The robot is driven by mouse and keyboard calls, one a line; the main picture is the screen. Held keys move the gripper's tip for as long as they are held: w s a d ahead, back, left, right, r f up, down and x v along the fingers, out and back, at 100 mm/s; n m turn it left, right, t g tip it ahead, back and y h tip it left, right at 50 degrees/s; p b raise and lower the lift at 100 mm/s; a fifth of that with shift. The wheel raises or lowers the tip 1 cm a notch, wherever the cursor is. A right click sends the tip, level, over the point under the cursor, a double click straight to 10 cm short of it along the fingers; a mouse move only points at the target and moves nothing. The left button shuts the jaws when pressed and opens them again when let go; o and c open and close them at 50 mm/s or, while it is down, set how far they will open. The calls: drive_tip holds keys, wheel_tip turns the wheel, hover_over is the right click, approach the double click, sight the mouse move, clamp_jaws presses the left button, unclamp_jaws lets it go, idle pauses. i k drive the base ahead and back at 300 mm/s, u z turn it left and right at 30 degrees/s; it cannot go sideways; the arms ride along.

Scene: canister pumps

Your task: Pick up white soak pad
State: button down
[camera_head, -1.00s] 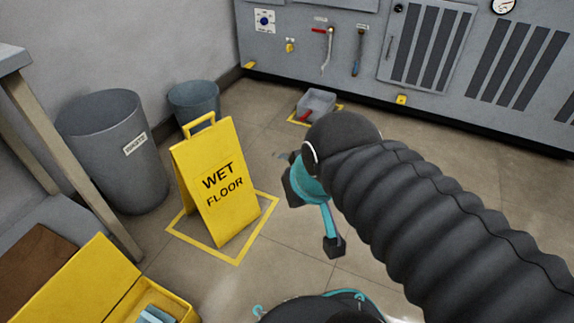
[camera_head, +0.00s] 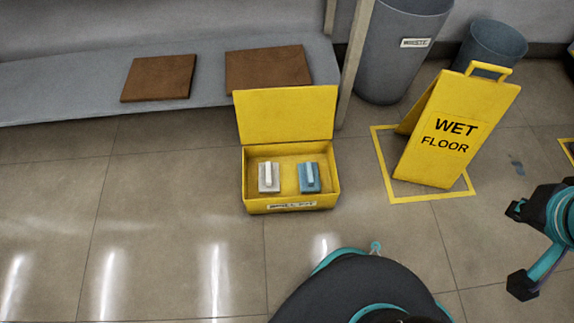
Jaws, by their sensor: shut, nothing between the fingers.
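The white soak pad (camera_head: 269,178) lies in the left part of an open yellow spill kit box (camera_head: 292,207) on the floor, at the middle of the view. It is a flat pale block with a raised lighter strip on top. My gripper (camera_head: 522,248), black and teal, is at the right edge, well to the right of the box and apart from it.
A blue pad (camera_head: 309,178) lies right of the white one. The box lid (camera_head: 286,115) stands open at the back. A wet floor sign (camera_head: 445,140) stands between box and gripper. A bench (camera_head: 60,90) and waste bin (camera_head: 392,65) are behind. Floor left is clear.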

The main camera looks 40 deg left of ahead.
sight(268, 171)
drive_tip(key=u, duration=0.65)
drive_tip(key=k, duration=0.15)
drive_tip(key=z, duration=1.2)
drive_tip(key=i, duration=0.75)
drive_tip(key=u, duration=2.1)
